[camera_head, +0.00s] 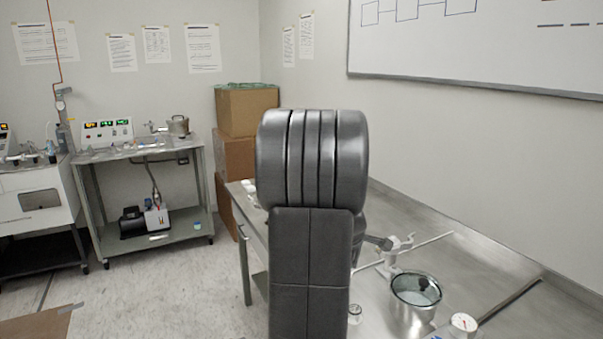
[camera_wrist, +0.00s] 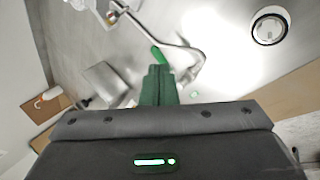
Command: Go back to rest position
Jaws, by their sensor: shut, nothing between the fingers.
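My gripper (camera_wrist: 158,84) shows at the lower middle of the wrist view. Its green fingers are together with nothing between them. It is over the steel table, near a bent metal tube (camera_wrist: 190,43) with a green part by the fingertips; I cannot tell whether they touch. In the head view my dark arm stands upright in the middle and hides the gripper and part of the steel table (camera_head: 450,235).
On the table, right of my arm, are an open steel pot (camera_head: 416,300), a dial gauge (camera_head: 463,324), a pale fitting (camera_head: 397,250) and a small jar (camera_head: 355,313). Stacked boxes (camera_head: 247,110) and a cart (camera_head: 165,235) stand behind. Floor at left is mostly clear.

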